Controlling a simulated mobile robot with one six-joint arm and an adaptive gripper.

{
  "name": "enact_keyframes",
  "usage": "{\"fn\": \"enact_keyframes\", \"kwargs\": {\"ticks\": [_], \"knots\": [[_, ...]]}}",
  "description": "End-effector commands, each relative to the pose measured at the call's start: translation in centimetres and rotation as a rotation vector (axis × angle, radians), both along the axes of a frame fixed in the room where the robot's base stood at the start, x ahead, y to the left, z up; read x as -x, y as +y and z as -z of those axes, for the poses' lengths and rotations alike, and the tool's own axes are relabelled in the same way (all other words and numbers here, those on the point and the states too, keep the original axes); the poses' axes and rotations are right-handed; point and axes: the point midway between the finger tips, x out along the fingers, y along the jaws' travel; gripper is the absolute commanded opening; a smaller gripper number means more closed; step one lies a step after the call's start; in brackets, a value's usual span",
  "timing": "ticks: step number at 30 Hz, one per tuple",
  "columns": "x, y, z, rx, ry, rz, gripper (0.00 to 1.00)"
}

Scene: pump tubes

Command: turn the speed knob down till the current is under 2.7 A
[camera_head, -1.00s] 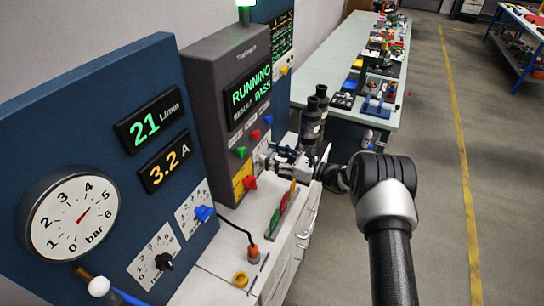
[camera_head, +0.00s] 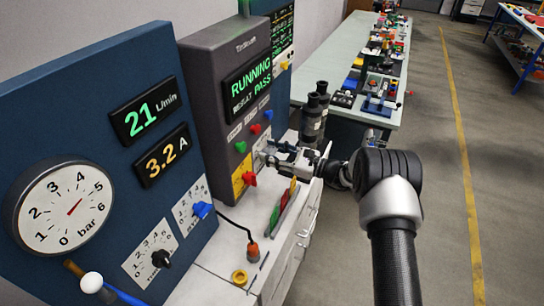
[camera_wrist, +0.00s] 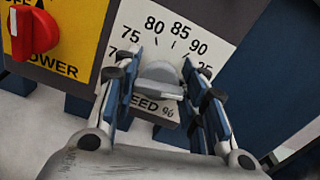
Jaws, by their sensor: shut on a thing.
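The grey speed knob (camera_wrist: 158,78) sits in the wrist view on a white dial plate (camera_wrist: 215,18) marked from about 75 to 95, with part of "SPEED %" below it. My gripper (camera_wrist: 160,84) has one finger on each side of the knob and is shut on it. The fingers hide parts of the scale, and I cannot tell exactly which number the knob points to. In the head view my gripper (camera_head: 272,155) reaches the lower right of the dark grey control cabinet (camera_head: 205,85). The current display (camera_head: 165,155) on the blue panel reads 3.2 A.
A flow display (camera_head: 143,108) reads 21 L/min. The cabinet screen (camera_head: 249,85) says RUNNING and PASS. A red power switch (camera_wrist: 34,32) is left of the speed knob. Black cylinders (camera_head: 315,108) stand behind my gripper.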

Motion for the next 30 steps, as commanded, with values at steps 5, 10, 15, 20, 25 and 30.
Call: {"fn": "enact_keyframes", "kwargs": {"ticks": [5, 10, 15, 20, 25, 30], "knots": [[0.05, 0.02, 0.32, 0.041, -0.114, 0.000, 0.15], [0.08, 0.03, 0.30, 0.074, -0.204, 0.000, 0.15], [0.11, 0.04, 0.22, 0.096, -0.262, 0.000, 0.15], [0.13, 0.04, 0.16, 0.106, -0.288, 0.000, 0.15], [0.13, 0.04, 0.11, 0.108, -0.294, -0.001, 0.15], [0.14, 0.04, 0.10, 0.108, -0.294, -0.001, 0.15]]}}
